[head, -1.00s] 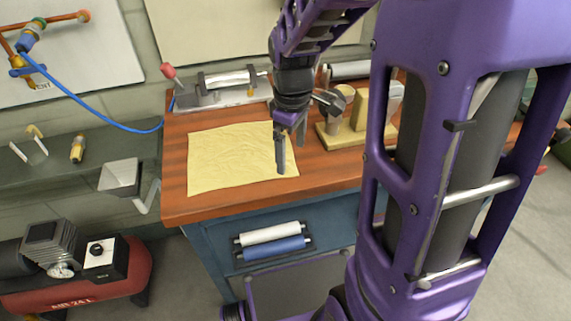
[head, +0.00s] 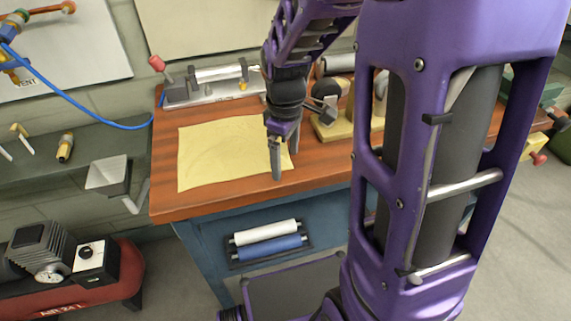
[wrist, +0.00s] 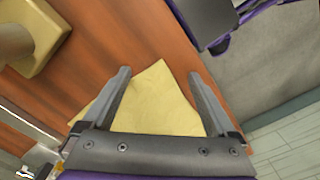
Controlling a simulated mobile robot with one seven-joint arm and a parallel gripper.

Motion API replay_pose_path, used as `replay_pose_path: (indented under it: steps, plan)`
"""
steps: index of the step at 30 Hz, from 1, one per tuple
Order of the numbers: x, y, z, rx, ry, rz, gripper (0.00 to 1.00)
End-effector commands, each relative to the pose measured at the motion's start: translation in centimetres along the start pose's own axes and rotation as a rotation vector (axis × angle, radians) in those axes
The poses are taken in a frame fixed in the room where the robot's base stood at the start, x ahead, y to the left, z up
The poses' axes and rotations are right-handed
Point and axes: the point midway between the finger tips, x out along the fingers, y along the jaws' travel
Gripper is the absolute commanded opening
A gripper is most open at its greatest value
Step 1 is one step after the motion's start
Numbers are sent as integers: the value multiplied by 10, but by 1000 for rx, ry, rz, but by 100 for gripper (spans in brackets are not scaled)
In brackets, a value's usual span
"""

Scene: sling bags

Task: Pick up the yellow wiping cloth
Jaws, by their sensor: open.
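The yellow wiping cloth (head: 222,150) lies flat on the wooden bench top, left of my arm in the head view. In the wrist view, part of the cloth (wrist: 160,103) shows between my open fingers, with a corner pointing away from the gripper. My gripper (head: 277,165) points down over the right edge of the cloth and holds nothing. In the wrist view, the two fingers of my gripper (wrist: 162,75) are wide apart. I cannot tell how high the fingertips are above the cloth.
A wooden stand (head: 328,125) with upright parts is right of the cloth. A metal fixture with a red knob (head: 157,63) stands behind it. The bench (head: 200,207) has its front edge close to the cloth. A red compressor (head: 120,275) is at lower left.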

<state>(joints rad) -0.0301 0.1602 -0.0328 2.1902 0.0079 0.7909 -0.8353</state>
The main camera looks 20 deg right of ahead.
Motion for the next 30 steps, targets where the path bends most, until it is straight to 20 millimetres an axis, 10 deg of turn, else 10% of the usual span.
replay_pose_path:
  steps: [30]
  plan:
    - [1, 0, 1, 0, -2, 0, 0]
